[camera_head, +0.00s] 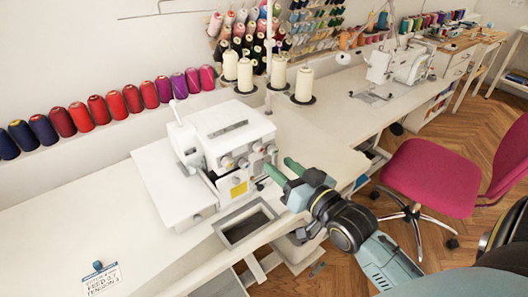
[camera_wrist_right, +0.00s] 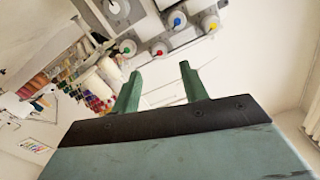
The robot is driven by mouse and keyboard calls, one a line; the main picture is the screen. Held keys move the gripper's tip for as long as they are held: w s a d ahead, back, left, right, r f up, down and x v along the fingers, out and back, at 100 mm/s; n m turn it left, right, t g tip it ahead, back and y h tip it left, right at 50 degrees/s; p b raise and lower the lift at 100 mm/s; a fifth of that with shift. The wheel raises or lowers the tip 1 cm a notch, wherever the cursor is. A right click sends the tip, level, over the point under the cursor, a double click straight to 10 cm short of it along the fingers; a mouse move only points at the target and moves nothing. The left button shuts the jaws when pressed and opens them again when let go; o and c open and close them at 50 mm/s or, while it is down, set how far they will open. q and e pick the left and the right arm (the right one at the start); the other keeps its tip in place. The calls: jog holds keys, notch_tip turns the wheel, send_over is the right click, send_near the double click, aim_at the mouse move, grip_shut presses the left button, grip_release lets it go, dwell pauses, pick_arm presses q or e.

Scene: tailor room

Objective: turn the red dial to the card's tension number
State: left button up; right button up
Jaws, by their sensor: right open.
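The white serger (camera_head: 225,145) stands on the long white table, its dials on the side facing my right gripper. In the right wrist view the red dial (camera_wrist_right: 159,50) is a pale knob with a red centre, between the green-centred dial (camera_wrist_right: 127,47) and the blue-centred dial (camera_wrist_right: 177,20). My right gripper (camera_head: 279,167) is open and empty, its fingers pointing at the dials. In the right wrist view its fingertips (camera_wrist_right: 160,70) sit apart, just below the red dial. The card (camera_head: 103,279) lies at the front left; its small print seems to read "TENSION 3". My left gripper is out of view.
A yellow-centred dial (camera_wrist_right: 213,27) is at the right of the row. Cream thread cones (camera_head: 245,75) stand behind the serger. A grey-rimmed tray (camera_head: 245,226) is set at the table's front. A magenta chair (camera_head: 430,170) stands right. The table's left part is mostly clear.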

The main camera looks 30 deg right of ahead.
aim_at(261, 150)
jog(key=w, duration=0.5)
jog(key=shift+w+a, duration=0.2)
jog(key=shift+w, duration=0.1)
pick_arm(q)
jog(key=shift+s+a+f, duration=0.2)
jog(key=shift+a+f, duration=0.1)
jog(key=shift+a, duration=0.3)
pick_arm(e)
jog(key=shift+w+a, duration=0.1)
jog(key=shift+w, duration=0.75)
grip_shut()
jog(key=shift+n+p, duration=0.35)
jog(key=shift+n, duration=0.05)
jog(key=n+p, duration=0.3)
jog(key=shift+r, duration=0.1)
jog(key=shift+n+p, duration=0.35)
jog(key=shift+n, duration=0.25)
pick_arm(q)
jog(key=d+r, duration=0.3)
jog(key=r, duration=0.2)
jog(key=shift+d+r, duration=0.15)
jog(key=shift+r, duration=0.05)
pick_arm(e)
jog(key=shift+n, duration=0.4)
